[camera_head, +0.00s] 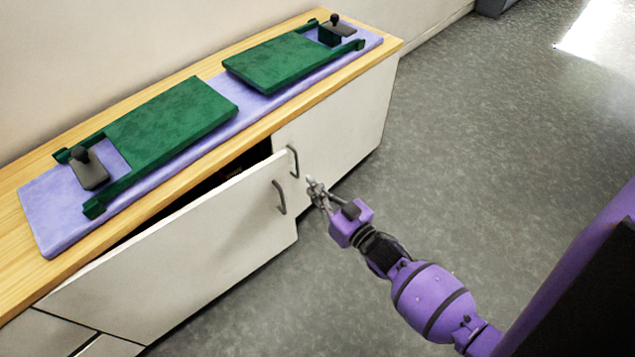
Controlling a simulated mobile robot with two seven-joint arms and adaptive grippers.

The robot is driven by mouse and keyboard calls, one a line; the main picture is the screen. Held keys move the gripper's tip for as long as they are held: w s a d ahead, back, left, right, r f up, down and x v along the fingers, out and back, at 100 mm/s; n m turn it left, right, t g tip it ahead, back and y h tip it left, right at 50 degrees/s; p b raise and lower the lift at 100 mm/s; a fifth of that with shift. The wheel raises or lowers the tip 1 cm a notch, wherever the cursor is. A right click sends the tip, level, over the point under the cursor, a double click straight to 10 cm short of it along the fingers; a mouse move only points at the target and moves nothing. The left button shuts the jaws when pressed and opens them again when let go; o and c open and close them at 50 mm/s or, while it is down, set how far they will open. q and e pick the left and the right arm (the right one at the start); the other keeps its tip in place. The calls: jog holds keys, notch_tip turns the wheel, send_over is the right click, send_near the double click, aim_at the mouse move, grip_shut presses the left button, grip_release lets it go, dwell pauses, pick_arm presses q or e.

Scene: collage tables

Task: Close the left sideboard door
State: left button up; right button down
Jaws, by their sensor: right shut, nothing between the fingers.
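The sideboard (392,66) has a light wood top and white fronts. Its left door (185,260) stands partly open, swung out from the front, with a dark gap along its upper edge. The left door's dark curved handle (280,198) is near its free edge. The right door (345,135) looks shut, with its own handle (293,161) close by. My right gripper (313,186) is shut and empty, just to the right of the left door's free edge. It appears apart from the door. My left gripper is not in view.
On the sideboard top lies a lavender mat (45,215) with two green panels (172,122) (278,63) and dark knobbed pieces (88,168) at its ends. Grey floor (480,130) to the right is clear. A wall stands behind.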

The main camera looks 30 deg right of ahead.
aim_at(283, 155)
jog(key=b+x, duration=0.1)
jog(key=x, duration=1)
jog(key=shift+w, duration=0.2)
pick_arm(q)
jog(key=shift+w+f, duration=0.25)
pick_arm(e)
jog(key=shift+n+y, duration=0.4)
jog(key=shift+y, duration=0.2)
jog(key=x, duration=0.1)
jog(key=b+x, duration=0.2)
jog(key=x, duration=0.1)
jog(key=shift+w+d+f, duration=0.1)
jog(key=shift+f, duration=0.2)
jog(key=shift+w+r, duration=0.1)
jog(key=shift+w, duration=0.3)
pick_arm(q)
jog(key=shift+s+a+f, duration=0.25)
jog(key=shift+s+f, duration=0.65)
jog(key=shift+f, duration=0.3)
pick_arm(e)
jog(key=shift+r, duration=0.1)
jog(key=shift+s, duration=0.1)
